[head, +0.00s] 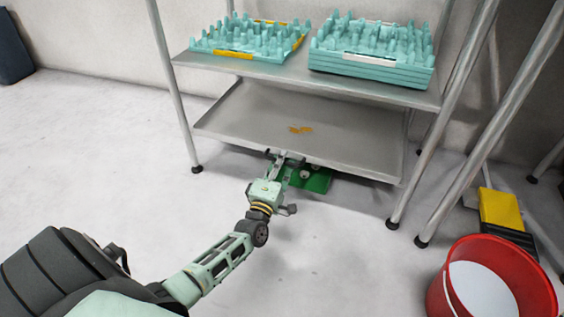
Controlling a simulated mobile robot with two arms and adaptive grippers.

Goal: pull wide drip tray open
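The wide drip tray (240,113) is a shallow grey metal tray low under the shelf of a metal rack. Its front part sticks out past the shelf above, and small orange scraps lie on it. My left gripper (285,157) is at the middle of the tray's front edge, with its fingertips at or very near the rim. It is too small in the view to tell whether the fingers are closed on the rim. My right gripper is not in view.
A green object (316,181) shows below the tray's front edge. Teal egg trays (372,69) stand on the shelf above. A red bucket (541,296) and a yellow-and-black item (501,209) are at right.

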